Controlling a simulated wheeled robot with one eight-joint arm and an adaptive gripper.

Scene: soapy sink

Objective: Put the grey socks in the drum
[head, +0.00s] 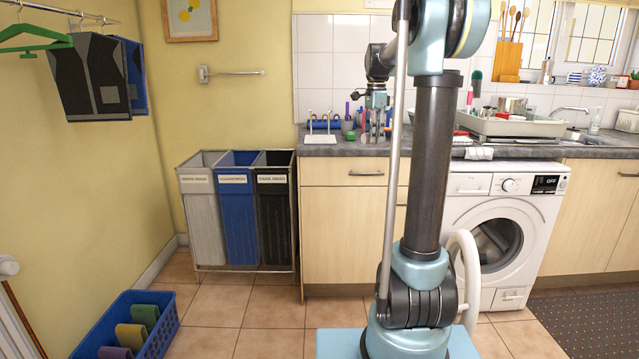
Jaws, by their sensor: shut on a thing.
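The washing machine (475,215) stands under the counter, right of my arm. Its round door (465,265) is swung open to the left, partly behind my arm, and the drum (497,243) shows through the opening. My gripper (376,122) points down above the counter, left of my arm's upright link. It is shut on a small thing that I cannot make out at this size. I cannot pick out the grey socks for certain. A pale grey and white cloth-like thing (479,153) lies at the counter's front edge above the machine.
Cups and small tools (347,125) crowd the counter near my gripper. A dish rack (510,125) stands by the sink. Three laundry bins (238,205) and a blue basket (165,335) are at left. Tiled floor (240,315) is clear between basket and cabinets.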

